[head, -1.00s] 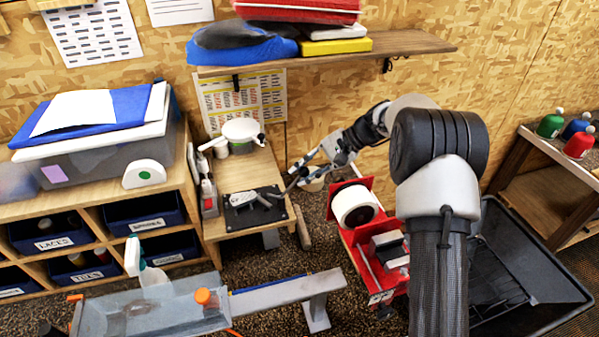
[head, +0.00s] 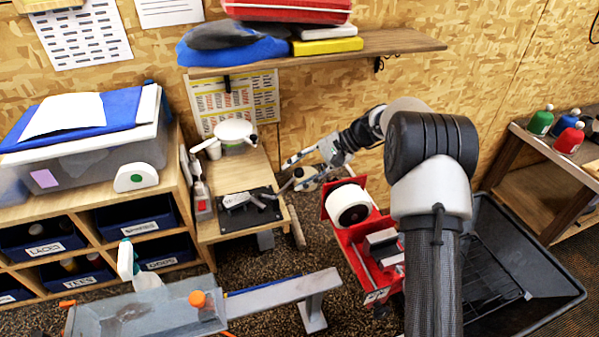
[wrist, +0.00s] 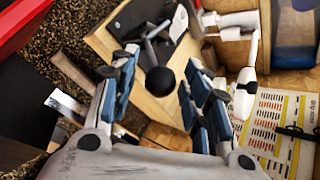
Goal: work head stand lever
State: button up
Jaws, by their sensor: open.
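The lever's round black knob (wrist: 160,80) shows in the wrist view between my open fingers, with its rod running back to a grey clamp on a black plate (wrist: 140,22). In the head view the black plate (head: 232,217) with the grey clamp (head: 240,200) sits on a small wooden stand (head: 213,228). My gripper (head: 304,172) is at the stand's right side, its fingers spread. It also shows in the wrist view (wrist: 165,92), blue pads on both sides of the knob. I cannot tell whether any pad touches the knob.
A white round vessel (head: 235,131) stands at the back of the wooden stand, near the wall. A red unit with a white roll (head: 350,203) is right of the stand. A wooden shelf (head: 410,43) hangs above. A grey bench (head: 150,312) is in front.

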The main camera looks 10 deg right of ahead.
jog(key=v, duration=1.2)
jog(key=shift+s, duration=0.1)
jog(key=shift+c, duration=0.4)
